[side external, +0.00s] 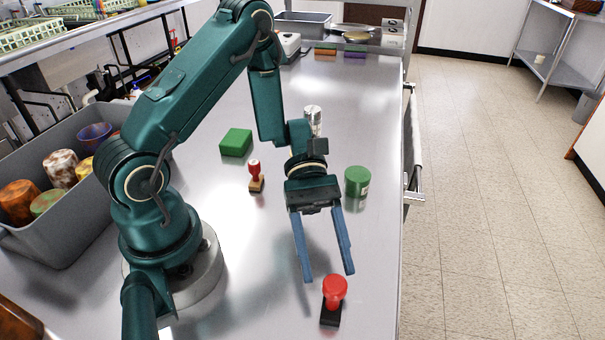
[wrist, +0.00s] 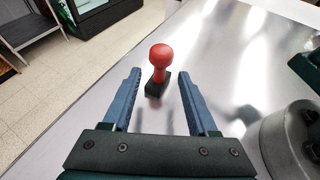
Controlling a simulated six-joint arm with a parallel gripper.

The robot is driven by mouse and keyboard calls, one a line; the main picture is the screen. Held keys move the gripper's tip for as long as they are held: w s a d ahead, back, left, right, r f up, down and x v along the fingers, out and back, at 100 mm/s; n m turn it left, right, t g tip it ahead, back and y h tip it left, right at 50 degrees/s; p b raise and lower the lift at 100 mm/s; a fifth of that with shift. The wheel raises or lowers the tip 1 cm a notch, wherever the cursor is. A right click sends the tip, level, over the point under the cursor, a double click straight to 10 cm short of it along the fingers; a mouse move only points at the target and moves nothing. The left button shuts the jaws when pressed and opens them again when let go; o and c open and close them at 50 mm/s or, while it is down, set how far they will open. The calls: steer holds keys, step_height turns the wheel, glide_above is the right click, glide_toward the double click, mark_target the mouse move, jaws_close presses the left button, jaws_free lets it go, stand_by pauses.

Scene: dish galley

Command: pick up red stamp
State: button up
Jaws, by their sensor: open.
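A red stamp (side external: 334,292) with a round red knob and a dark base stands upright on the metal counter near its front edge. It also shows in the wrist view (wrist: 160,64), just beyond the fingertips and roughly centred between them. My gripper (side external: 328,276) is open and empty, its two blue fingers pointing down toward the stamp. The fingers do not enclose the stamp.
A green block (side external: 236,142) and a green cylinder (side external: 357,181) stand further back. A grey bin (side external: 75,232) of colourful cups is at the left. The counter's right edge drops to the tiled floor. The counter around the red stamp is clear.

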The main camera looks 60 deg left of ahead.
mark_target(333, 298)
steer(key=shift+f, duration=0.45)
steer(key=shift+s+d+f, duration=0.1)
steer(key=shift+d, duration=0.15)
steer(key=shift+x, duration=2.3)
steer(key=shift+c, duration=0.3)
jaws_close()
